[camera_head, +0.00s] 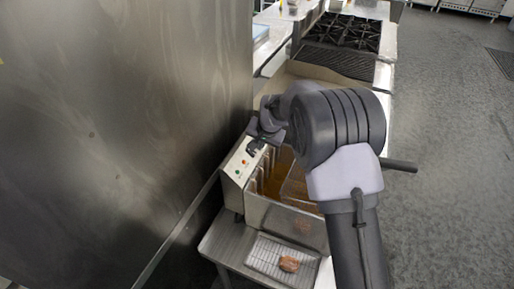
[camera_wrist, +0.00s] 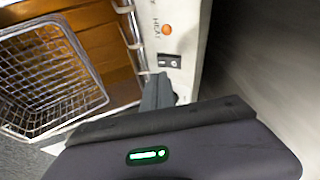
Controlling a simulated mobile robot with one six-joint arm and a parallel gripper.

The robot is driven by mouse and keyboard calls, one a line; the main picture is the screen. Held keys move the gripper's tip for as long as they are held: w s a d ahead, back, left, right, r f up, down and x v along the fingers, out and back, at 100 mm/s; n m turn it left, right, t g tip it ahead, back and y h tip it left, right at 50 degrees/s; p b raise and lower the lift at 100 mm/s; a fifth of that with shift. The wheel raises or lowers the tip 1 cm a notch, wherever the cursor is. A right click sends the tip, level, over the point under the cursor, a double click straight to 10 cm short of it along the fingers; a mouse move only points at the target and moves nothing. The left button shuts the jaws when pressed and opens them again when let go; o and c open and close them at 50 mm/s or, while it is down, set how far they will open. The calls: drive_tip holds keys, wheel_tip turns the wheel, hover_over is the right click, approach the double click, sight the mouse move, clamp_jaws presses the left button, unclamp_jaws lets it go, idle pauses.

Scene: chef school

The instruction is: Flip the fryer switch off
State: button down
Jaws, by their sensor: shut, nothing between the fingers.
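The fryer (camera_head: 312,228) stands on the counter with its steel control panel (camera_head: 240,164) at its left end. In the wrist view the panel shows a black switch (camera_wrist: 169,61) below an orange light (camera_wrist: 167,30) with the word HEAT beside it. My gripper (camera_head: 256,147) is at the panel's far end. In the wrist view my gripper (camera_wrist: 159,84) is shut and empty, its tips just short of the switch. I cannot tell whether they touch it. The switch's position is too small to read.
A wire basket (camera_wrist: 45,80) sits in the fryer beside the panel. A rack (camera_head: 262,262) with a brown food piece (camera_head: 289,264) lies in front. A tall steel wall (camera_head: 120,130) is close on the left. A stove (camera_head: 342,34) stands behind; the right floor is clear.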

drive_tip(key=a+p+v, duration=0.1)
drive_tip(key=a+v, duration=0.1)
drive_tip(key=v, duration=0.8)
drive_tip(key=shift+w+d+r, duration=0.2)
drive_tip(key=shift+d+r, duration=0.05)
drive_tip(key=shift+r, duration=0.4)
drive_tip(key=s+d+r+b, duration=0.3)
drive_tip(key=s+d+b, duration=0.25)
drive_tip(key=s, duration=0.55)
drive_tip(key=s+d+r+b, duration=0.2)
drive_tip(key=s+d+b, duration=0.35)
drive_tip(key=s, duration=0.55)
drive_tip(key=s+d+f+b, duration=0.1)
drive_tip(key=s+f, duration=0.2)
drive_tip(key=s, duration=0.4)
drive_tip(key=s+d+f+m+t+b, duration=0.1)
drive_tip(key=s+d+f+b, duration=0.1)
drive_tip(key=s, duration=0.5)
drive_tip(key=shift+s+f, duration=0.4)
drive_tip(key=shift+f, duration=0.5)
